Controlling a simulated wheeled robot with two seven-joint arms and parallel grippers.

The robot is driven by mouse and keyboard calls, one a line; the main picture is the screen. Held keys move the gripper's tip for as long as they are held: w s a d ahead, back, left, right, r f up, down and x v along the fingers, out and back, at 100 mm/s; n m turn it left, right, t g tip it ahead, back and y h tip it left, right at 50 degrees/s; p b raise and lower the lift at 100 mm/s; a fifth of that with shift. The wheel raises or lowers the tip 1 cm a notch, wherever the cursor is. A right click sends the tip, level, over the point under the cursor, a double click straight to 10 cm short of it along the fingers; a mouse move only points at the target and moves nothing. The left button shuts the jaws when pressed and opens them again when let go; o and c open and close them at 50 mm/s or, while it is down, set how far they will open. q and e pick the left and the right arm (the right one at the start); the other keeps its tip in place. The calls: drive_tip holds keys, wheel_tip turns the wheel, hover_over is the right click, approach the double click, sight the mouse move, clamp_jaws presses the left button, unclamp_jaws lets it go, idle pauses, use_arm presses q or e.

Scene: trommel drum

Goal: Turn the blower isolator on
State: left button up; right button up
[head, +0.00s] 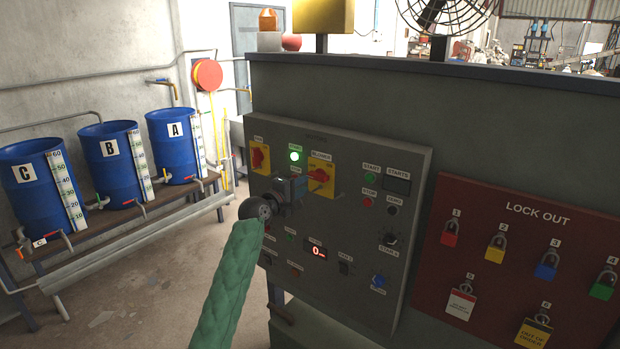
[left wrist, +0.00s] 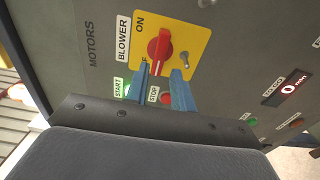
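The blower isolator (head: 319,176) is a red rotary handle on a yellow plate under the label BLOWER, on the grey control panel. In the left wrist view, its red handle (left wrist: 159,47) has a white mark on its lower end, on the side away from ON and towards a mostly covered second label. My left gripper (head: 299,188) is just left of and below the isolator. In the left wrist view, its blue fingers (left wrist: 162,76) are apart, with the handle's lower end appearing between their tips. Contact cannot be told. My right gripper is out of view.
Another red-on-yellow isolator (head: 260,157) sits at the panel's upper left, with a lit green lamp (head: 295,156) between. Green and red buttons (left wrist: 166,97) are close to the fingers. A red lock-out board (head: 480,265) with padlocks stands to the right; blue drums (head: 172,145) stand left.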

sight(315, 178)
use_arm(q)
drive_tip(key=p+x, duration=0.2)
drive_tip(key=x, duration=0.2)
drive_tip(key=shift+w+d+r, duration=0.1)
drive_tip(key=shift+w+d, duration=0.1)
drive_tip(key=shift+w, duration=0.15)
drive_tip(key=shift+w+d+p, duration=0.3)
drive_tip(key=shift+w, duration=0.15)
clamp_jaws()
